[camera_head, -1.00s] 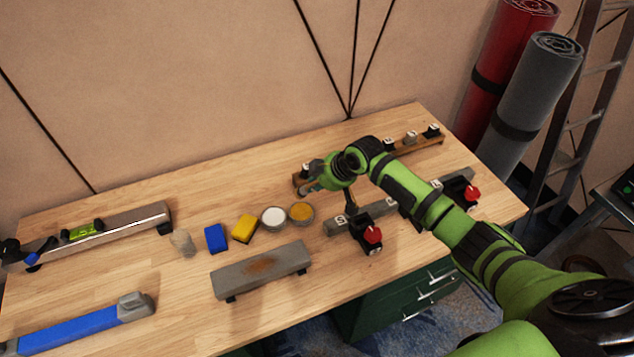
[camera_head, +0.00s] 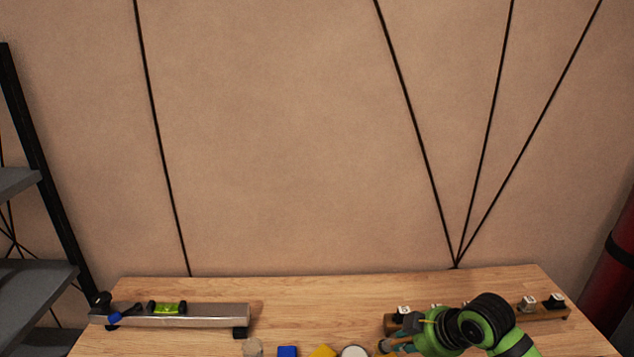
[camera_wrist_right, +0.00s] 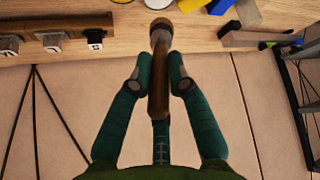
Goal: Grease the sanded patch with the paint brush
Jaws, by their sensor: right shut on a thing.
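My right gripper (camera_wrist_right: 158,85) is shut on a brown-handled brush (camera_wrist_right: 159,62) in the right wrist view. The handle runs between the teal fingers, and a greyish head points toward the bench. In the head view my right gripper (camera_head: 398,340) is low, at the lower edge, in front of the wooden rack; the brush is hard to make out there. A pale cup (camera_head: 355,351) is cut off by the lower edge, just left of the gripper. My left gripper is not in view.
A wooden rack (camera_head: 548,313) with labelled blocks lies behind my right arm. A level (camera_head: 205,314) lies at left.

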